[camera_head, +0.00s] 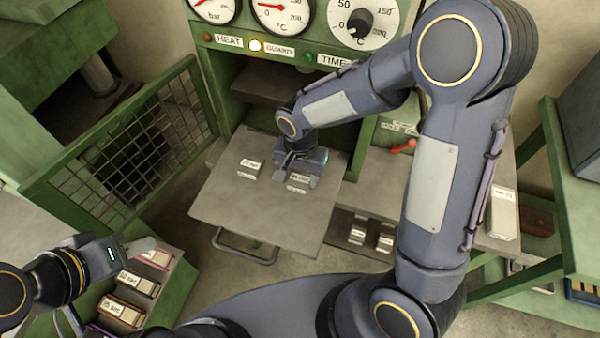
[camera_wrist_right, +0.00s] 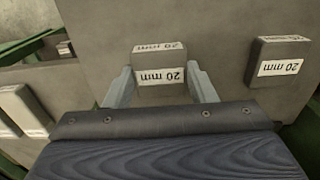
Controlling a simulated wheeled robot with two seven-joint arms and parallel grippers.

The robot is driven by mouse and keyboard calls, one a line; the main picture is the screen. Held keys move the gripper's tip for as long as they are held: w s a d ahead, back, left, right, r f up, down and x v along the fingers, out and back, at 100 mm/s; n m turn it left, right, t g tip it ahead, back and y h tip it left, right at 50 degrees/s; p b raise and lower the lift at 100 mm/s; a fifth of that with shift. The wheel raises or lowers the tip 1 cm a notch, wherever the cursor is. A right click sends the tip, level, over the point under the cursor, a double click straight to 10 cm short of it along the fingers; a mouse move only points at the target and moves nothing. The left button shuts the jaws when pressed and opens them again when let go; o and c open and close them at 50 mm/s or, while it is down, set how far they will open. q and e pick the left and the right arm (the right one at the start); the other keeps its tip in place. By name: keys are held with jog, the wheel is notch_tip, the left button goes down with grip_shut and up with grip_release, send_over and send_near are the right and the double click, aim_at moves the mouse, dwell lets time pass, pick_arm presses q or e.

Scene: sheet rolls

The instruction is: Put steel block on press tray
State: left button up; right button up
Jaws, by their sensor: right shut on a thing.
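The press tray (camera_head: 225,206) is a flat grey plate pulled out in front of the green press. One steel block (camera_head: 250,168), labelled 20 mm, rests on its left part, and also shows in the right wrist view (camera_wrist_right: 280,50). My right gripper (camera_head: 298,184) is over the tray, shut on a second steel block (camera_head: 297,187). In the right wrist view this block (camera_wrist_right: 158,62) sits between the two fingers, its 20 mm label readable. I cannot tell whether its underside touches the tray. My left gripper (camera_head: 140,248) is at the lower left; its finger opening is unclear.
A green rack (camera_head: 172,285) with several labelled blocks stands below my left gripper. A green mesh gate (camera_head: 130,140) stands left of the tray. Another labelled block (camera_head: 503,213) stands on the right bench. Two blocks (camera_head: 357,235) (camera_head: 384,243) lie lower, right of the tray.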

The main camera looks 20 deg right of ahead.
aim_at(301, 179)
jog(key=shift+f, duration=0.15)
jog(key=o, duration=1.3)
notch_tip(301, 179, up, 13)
jog(key=shift+s+f, duration=0.1)
jog(key=shift+f, duration=0.1)
jog(key=shift+s+d+r+n+t+y, duration=0.75)
jog(key=shift+s+d, duration=0.8)
jog(key=shift+s, duration=1.15)
jog(key=shift+s+d+r+n+t+y, duration=0.2)
jog(key=shift+s+d+n+t+y, duration=0.3)
jog(key=shift+s+d+n+t, duration=1.5)
jog(key=shift+s+d+r+m+t+y, duration=0.15)
jog(key=shift+s+d+r+y, duration=0.7)
jog(key=shift+s, duration=2.5)
jog(key=shift+d+f, duration=0.2)
jog(key=shift+f, duration=0.15)
